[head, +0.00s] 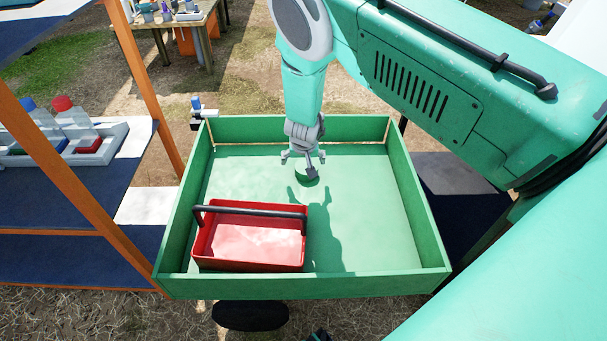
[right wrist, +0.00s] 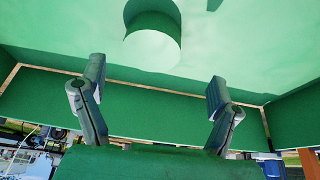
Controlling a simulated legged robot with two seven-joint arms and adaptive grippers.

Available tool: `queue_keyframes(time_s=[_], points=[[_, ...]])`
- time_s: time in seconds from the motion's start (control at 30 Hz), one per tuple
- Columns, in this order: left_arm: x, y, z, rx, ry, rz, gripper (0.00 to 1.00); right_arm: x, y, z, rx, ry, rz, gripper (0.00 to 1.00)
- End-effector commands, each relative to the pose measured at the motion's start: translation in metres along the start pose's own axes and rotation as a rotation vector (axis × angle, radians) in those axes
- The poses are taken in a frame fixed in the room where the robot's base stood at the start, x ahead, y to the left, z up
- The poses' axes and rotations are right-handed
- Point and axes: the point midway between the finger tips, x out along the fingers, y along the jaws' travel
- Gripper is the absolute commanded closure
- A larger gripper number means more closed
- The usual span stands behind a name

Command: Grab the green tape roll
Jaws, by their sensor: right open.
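The green tape roll (head: 308,175) is a small green cylinder on the floor of the green cart tray (head: 420,215), toward its far side. In the right wrist view the roll (right wrist: 152,30) is at the top centre, beyond my fingertips. My right gripper (head: 304,158) hangs pointing down just above the roll, partly covering it in the head view. Its two fingers are spread with nothing between them, as the right wrist view (right wrist: 158,80) shows. I cannot tell whether a finger touches the roll. My left gripper is not in view.
A red toolbox (head: 250,240) with a dark handle stands in the tray's near left corner. Raised green walls edge the tray, and its right half is clear. An orange-framed shelf (head: 70,180) stands at left. A wooden table (head: 180,22) with items is behind.

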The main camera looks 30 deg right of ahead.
Motion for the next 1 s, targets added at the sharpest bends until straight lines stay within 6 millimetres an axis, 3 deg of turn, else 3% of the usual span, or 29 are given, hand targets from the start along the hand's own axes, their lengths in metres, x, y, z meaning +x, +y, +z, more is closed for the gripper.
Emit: queue_keyframes(time_s=[0.4,0.73,0.9,1.0], points=[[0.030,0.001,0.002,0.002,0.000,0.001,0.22,0.050,0.001,0.004,-0.002,0.002,0.004,0.17],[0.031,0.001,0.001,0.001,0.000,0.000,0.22,0.054,0.003,0.001,0.002,0.001,0.001,0.17],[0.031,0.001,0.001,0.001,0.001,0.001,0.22,0.056,0.004,0.001,0.002,-0.001,0.000,0.72],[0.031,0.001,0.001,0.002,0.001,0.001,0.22,0.055,0.003,0.002,0.001,-0.001,0.002,0.71]])
